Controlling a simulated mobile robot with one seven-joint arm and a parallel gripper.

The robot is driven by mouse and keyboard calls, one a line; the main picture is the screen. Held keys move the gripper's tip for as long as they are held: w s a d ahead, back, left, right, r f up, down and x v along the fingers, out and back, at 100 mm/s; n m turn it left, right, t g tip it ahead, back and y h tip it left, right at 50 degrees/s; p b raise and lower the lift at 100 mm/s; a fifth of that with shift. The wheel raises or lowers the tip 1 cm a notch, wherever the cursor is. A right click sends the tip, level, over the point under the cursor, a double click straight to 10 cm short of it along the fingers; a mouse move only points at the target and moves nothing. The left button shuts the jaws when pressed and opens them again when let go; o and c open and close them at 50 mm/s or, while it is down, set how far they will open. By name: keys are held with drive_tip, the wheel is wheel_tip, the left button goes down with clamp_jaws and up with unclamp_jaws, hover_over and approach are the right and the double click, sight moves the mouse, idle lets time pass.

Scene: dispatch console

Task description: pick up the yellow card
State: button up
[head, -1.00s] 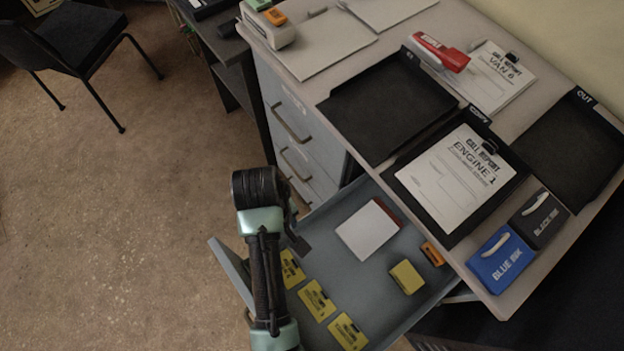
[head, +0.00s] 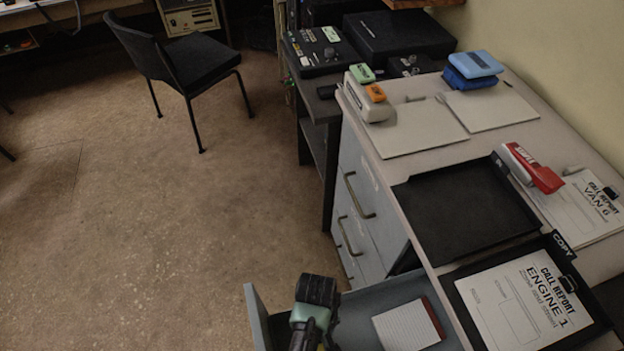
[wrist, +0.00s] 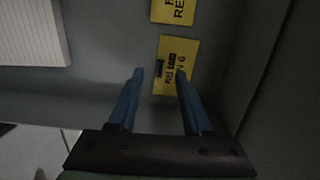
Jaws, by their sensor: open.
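A yellow card (wrist: 180,52) with black print lies flat on the grey drawer floor in the wrist view. Another yellow card (wrist: 176,9) is cut off at the top edge. My gripper (wrist: 160,74) is open and empty, its two blue fingers apart. In the picture the left fingertip is beside the nearer card's left edge, and the right finger overlaps the card; the height between them is unclear. In the head view my wrist is over the open drawer (head: 372,302), and the fingers are hidden.
A white pad (head: 408,325) lies in the drawer, right of my wrist; it also shows in the wrist view (wrist: 28,32). A drawer wall (wrist: 258,70) stands close right of the card. The desktop holds a black tray (head: 467,208) and a red stapler (head: 532,168).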

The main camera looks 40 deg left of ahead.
wheel_tip(320, 180, down, 2)
drive_tip(key=shift+d, duration=0.1)
drive_tip(key=shift+c, duration=0.2)
clamp_jaws()
